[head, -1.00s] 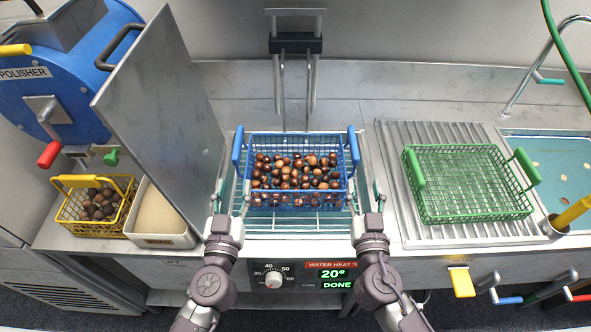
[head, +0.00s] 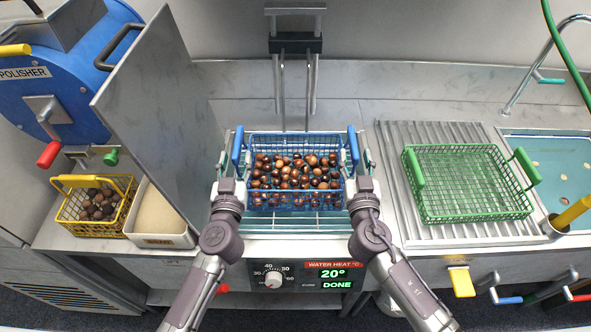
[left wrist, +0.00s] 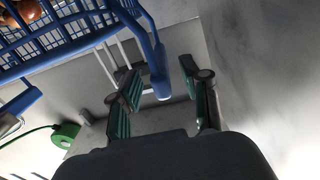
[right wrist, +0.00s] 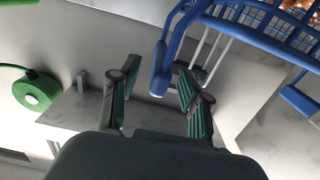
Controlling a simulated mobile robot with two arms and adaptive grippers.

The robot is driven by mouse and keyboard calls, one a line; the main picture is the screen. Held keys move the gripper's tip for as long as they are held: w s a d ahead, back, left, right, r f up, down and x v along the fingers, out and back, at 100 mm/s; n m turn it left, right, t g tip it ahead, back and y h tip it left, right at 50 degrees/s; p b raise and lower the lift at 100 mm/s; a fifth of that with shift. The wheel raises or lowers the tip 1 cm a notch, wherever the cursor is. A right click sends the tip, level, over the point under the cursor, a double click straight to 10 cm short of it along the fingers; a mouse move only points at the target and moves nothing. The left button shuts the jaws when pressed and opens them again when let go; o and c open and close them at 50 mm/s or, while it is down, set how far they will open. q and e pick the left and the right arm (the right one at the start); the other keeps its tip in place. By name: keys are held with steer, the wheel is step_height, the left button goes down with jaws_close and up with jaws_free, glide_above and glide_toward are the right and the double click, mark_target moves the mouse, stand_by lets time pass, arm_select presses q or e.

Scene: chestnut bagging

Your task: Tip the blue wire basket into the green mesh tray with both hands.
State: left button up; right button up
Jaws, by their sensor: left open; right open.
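The blue wire basket (head: 297,205) stands upright on the wire rack of the water heater, filled with brown chestnuts (head: 295,172). It has a blue handle at each side. My left gripper (head: 230,165) is open at the left handle (head: 238,146); in the left wrist view the blue handle (left wrist: 160,75) reaches between the open fingers (left wrist: 165,95). My right gripper (head: 358,163) is open at the right handle (head: 353,146); in the right wrist view that handle (right wrist: 160,70) also lies between the open fingers (right wrist: 155,92). The green mesh tray (head: 470,217) sits empty on the ribbed drainer at the right.
A steel panel (head: 160,100) stands close on the left, beside the blue polisher (head: 50,80). A yellow basket (head: 95,228) and a white bin (head: 158,240) are at the lower left. A sink (head: 555,165) with a tap lies at the far right. The ribbed drainer (head: 395,200) is clear around the tray.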

mark_target(238, 146)
arm_select(q)
steer(key=w, duration=0.5)
arm_select(e)
steer(key=w, duration=0.5)
steer(key=shift+s, duration=0.1)
arm_select(q)
jaws_close()
arm_select(e)
jaws_close()
arm_select(q)
steer(key=shift+r, duration=0.1)
arm_select(e)
steer(key=shift+r, duration=0.1)
